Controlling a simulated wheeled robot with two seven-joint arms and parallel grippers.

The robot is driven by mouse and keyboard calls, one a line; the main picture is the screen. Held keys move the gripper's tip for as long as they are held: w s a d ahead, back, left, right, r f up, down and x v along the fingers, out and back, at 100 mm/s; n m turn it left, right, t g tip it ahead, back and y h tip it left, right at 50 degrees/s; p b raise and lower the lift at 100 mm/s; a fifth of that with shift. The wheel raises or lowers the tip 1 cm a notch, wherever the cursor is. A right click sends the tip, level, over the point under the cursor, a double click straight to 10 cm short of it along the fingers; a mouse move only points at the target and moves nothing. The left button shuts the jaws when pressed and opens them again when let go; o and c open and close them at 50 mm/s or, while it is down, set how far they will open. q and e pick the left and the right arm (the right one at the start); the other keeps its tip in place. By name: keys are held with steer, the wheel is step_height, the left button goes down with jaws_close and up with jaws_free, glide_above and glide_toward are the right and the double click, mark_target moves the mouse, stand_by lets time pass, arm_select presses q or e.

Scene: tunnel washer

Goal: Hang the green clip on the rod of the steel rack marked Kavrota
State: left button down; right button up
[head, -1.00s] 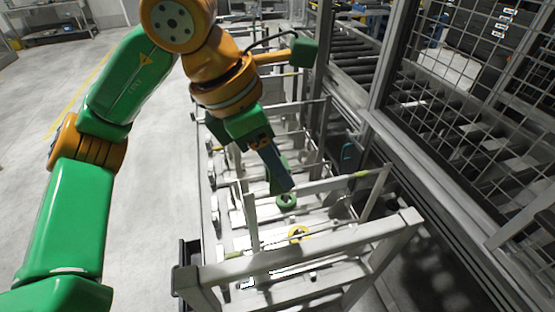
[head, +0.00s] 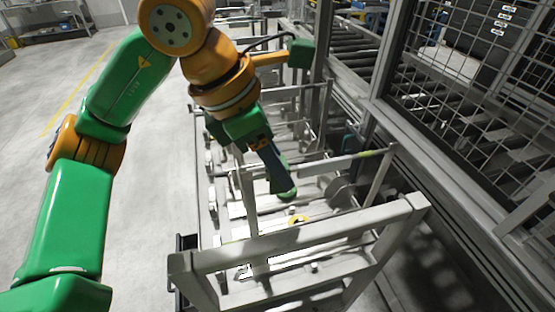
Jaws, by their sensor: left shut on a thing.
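My left gripper (head: 276,178) reaches down over the steel racks, its dark fingers shut on the green clip (head: 283,162), which shows only in part beside and behind the fingers. A second patch of green (head: 287,194) shows at the fingertips; I cannot tell whether it is part of the clip or a separate ring lower down. A steel rack (head: 246,196) with a thin rod (head: 335,164) across its top stands by the fingers. The rod has a yellow-green mark near its right end. I cannot read Kavrota anywhere. My right gripper is out of view.
A thick grey frame bar (head: 310,238) crosses in front of the rack. More racks stand in a row behind. A mesh guard (head: 475,80) and roller conveyor (head: 355,50) bound the right.

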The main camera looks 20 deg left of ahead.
arm_select(q)
steer(key=shift+f+b, duration=0.3)
stand_by(0.4)
steer(key=shift+c, duration=2.1)
jaws_free()
steer(key=shift+r, duration=0.1)
steer(key=v, duration=0.6)
steer(key=shift+a+r+p, duration=0.1)
steer(key=shift+r+p, duration=0.15)
steer(key=shift+p, duration=0.1)
steer(key=shift+s+a+r, duration=0.15)
steer(key=shift+s+r, duration=0.05)
